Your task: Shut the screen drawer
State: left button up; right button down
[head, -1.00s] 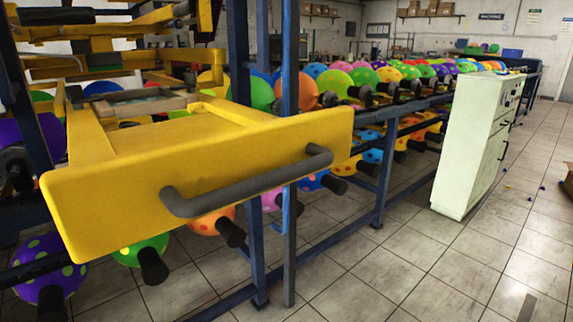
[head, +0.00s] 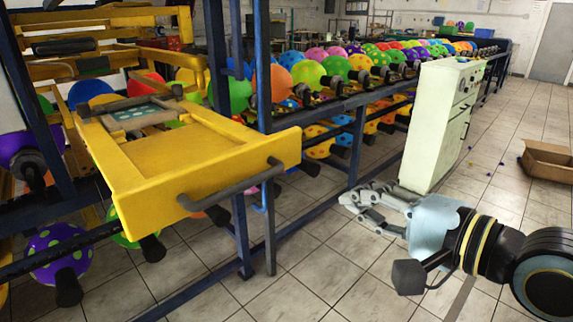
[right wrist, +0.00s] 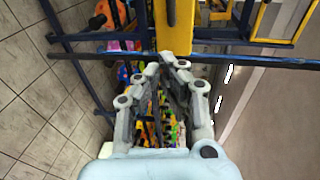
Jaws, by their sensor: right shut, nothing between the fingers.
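The yellow screen drawer (head: 187,152) stands pulled out of the blue rack towards me in the head view. Its flat front (head: 150,198) carries a dark grey bar handle (head: 232,189). A framed screen (head: 138,115) lies towards the back of the drawer. My right gripper (head: 352,200) is to the right of the drawer front and clear of the handle. It is shut and empty, its fingers pointing left. In the right wrist view, the fingertips (right wrist: 169,62) are close together, below a yellow part in the picture. My left gripper is not in view.
The blue rack post (head: 265,120) stands beside the drawer. Spotted balloons (head: 305,75) on dark holders line the rack. A pale green control cabinet (head: 438,125) stands behind my right gripper. A cardboard box (head: 548,160) is at far right. Tiled floor (head: 300,270) before the rack is open.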

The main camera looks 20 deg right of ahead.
notch_tip(320, 180, up, 4)
jog(key=s+a+p, duration=0.1)
jog(key=s, duration=0.1)
jog(key=b, duration=0.2)
send_near(280, 168)
jog(key=shift+n+y, duration=0.3)
jog(key=shift+n, duration=0.1)
jog(key=x, duration=0.6)
jog(key=shift+w+d, duration=0.1)
jog(key=shift+w, duration=0.2)
jog(key=shift+w+f, duration=0.15)
jog(key=shift+w, duration=0.2)
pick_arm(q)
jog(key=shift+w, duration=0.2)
